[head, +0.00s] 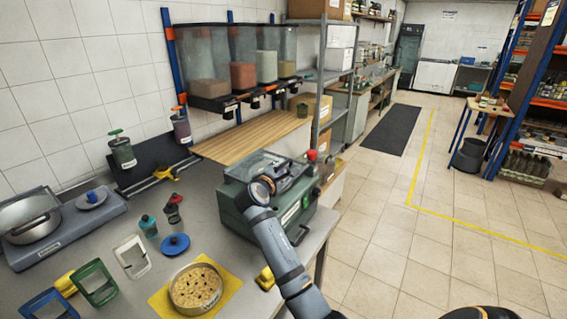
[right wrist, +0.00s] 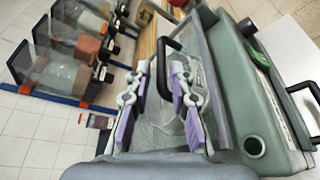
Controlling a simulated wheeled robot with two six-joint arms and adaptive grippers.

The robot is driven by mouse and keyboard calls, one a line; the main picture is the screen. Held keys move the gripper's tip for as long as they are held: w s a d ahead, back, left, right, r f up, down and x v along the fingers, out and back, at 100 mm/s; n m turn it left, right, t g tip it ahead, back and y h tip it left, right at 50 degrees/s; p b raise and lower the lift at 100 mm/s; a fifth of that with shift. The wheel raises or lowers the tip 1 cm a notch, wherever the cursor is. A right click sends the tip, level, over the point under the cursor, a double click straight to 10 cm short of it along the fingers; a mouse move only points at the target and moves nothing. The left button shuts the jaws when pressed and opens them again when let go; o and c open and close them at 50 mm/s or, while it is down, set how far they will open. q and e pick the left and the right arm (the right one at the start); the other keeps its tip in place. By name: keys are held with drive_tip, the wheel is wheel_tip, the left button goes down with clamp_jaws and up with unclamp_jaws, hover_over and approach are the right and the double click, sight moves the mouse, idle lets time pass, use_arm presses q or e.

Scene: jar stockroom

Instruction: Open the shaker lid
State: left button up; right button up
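The shaker is a green box machine (head: 238,212) on the grey bench, with a clear lid (head: 258,160) on top. The lid looks shut. In the right wrist view the green body (right wrist: 232,85) fills the right side, and the lid's black handle (right wrist: 163,48) stands up from the clear panel. My right gripper (head: 290,172) is over the lid. In its wrist view its purple-padded fingers (right wrist: 160,85) are apart, with the handle between them; I cannot tell whether they touch it. My left gripper is not in view.
A sieve pan (head: 196,288) on a yellow mat, a blue lid (head: 174,245) and small bottles (head: 149,226) stand left of the shaker. Clear dispensers (head: 240,65) hang on the wall behind a wooden board (head: 250,140).

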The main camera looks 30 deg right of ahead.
sight(282, 166)
drive_tip(key=x, duration=0.5)
drive_tip(key=shift+w+d+f+p, duration=0.25)
drive_tip(key=shift+p, duration=0.05)
drive_tip(key=shift+d+f, duration=0.1)
clamp_jaws()
